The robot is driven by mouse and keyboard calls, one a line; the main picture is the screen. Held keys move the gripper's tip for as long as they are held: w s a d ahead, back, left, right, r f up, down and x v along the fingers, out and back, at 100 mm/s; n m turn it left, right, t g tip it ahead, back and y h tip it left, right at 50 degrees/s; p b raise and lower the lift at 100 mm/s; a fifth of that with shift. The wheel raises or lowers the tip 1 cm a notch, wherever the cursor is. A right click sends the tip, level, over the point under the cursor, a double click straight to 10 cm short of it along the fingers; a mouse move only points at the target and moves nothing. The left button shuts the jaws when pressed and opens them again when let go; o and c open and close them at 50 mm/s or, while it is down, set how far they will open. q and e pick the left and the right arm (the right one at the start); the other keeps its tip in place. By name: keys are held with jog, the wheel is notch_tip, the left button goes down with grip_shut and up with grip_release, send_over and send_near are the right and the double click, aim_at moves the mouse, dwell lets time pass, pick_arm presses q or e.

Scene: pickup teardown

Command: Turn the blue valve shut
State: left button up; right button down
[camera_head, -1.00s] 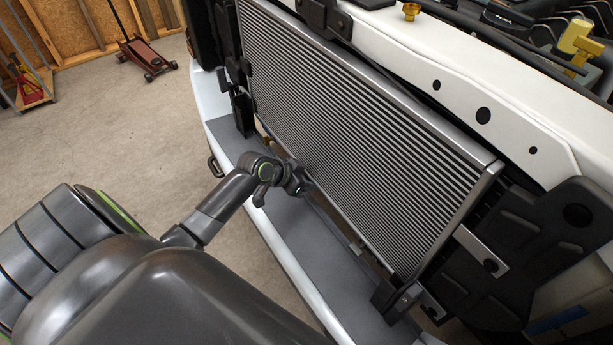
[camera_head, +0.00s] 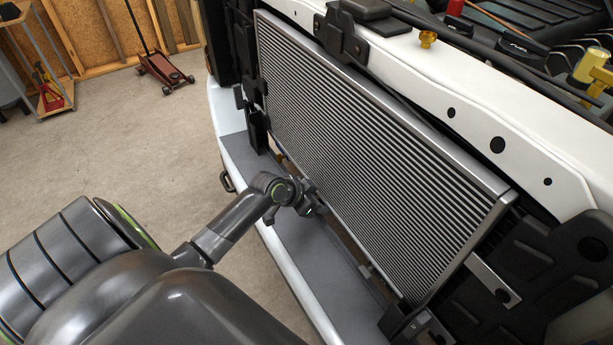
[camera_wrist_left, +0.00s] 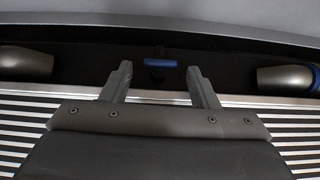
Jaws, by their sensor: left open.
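The blue valve (camera_wrist_left: 160,63) shows in the left wrist view as a small blue bar handle on a dark fitting in a dark recess. It lies crosswise, beyond and between my left gripper's fingertips, apart from them as far as I can tell. My left gripper (camera_wrist_left: 160,75) is open and empty, its two fingers spread to either side of the handle. In the head view my left gripper (camera_head: 312,205) is at the lower edge of the radiator, above the grey bumper ledge. The valve is not visible in the head view. My right gripper is not in view.
The finned radiator (camera_head: 370,150) stands right beside the left gripper. The grey bumper ledge (camera_head: 310,250) runs below it. In the wrist view, rounded metal pipe ends flank the valve at left (camera_wrist_left: 25,62) and right (camera_wrist_left: 282,77). A red floor jack (camera_head: 163,72) stands far off.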

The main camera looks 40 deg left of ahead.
pick_arm(q)
jog(key=p+v, duration=0.1)
jog(key=v, duration=1.6)
jog(key=shift+p, duration=0.3)
